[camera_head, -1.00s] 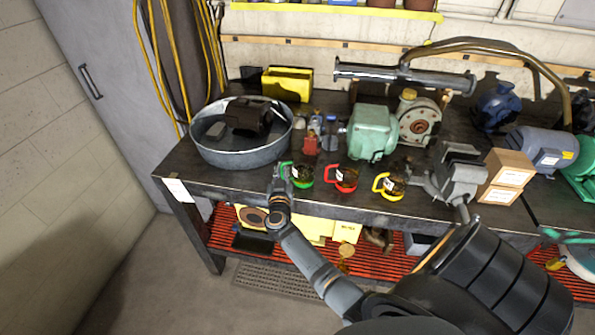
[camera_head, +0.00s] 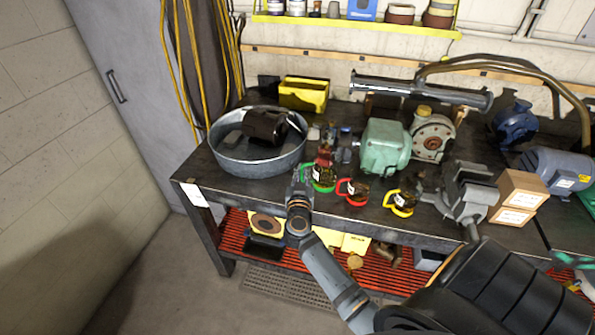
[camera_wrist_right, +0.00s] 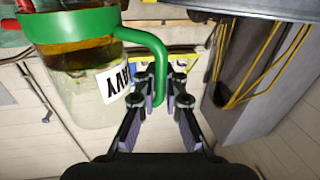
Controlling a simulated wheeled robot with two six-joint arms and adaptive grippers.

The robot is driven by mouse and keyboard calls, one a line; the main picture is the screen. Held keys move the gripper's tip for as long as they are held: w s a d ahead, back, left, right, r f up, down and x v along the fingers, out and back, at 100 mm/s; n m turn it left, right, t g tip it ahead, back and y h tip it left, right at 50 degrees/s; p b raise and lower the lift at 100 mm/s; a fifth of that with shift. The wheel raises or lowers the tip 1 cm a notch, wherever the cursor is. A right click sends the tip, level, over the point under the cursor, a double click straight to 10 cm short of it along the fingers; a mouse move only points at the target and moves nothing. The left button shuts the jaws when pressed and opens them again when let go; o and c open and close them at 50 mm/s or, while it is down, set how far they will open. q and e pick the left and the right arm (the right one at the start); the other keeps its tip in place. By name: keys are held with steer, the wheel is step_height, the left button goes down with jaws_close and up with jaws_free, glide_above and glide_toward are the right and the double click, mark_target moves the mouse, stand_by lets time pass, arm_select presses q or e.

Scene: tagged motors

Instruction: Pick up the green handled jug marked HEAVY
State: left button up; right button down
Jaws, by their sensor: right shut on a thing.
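The green handled jug (camera_head: 323,178) is at the bench's front edge, left of the red handled jug (camera_head: 352,191) and the yellow handled jug (camera_head: 400,203). In the right wrist view the green handled jug (camera_wrist_right: 72,75) fills the upper left, and its white label shows the letters "AVY". My right gripper (camera_head: 303,174) is at the left side of this jug. In the wrist view the right gripper's fingers (camera_wrist_right: 160,88) are shut on the green handle. I cannot tell whether the jug's base is clear of the bench. My left gripper is not in view.
A metal tub (camera_head: 258,160) stands on the bench (camera_head: 245,190) left of the jug. A green motor (camera_head: 384,148) stands behind the red handled jug. A vise (camera_head: 468,190) and cardboard boxes (camera_head: 517,197) are to the right. Yellow cables (camera_head: 190,70) hang at the left.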

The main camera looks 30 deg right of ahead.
steer(key=s+r, duration=0.4)
steer(key=s, duration=0.5)
steer(key=shift+s+a+r+p, duration=0.3)
steer(key=shift+r, duration=0.1)
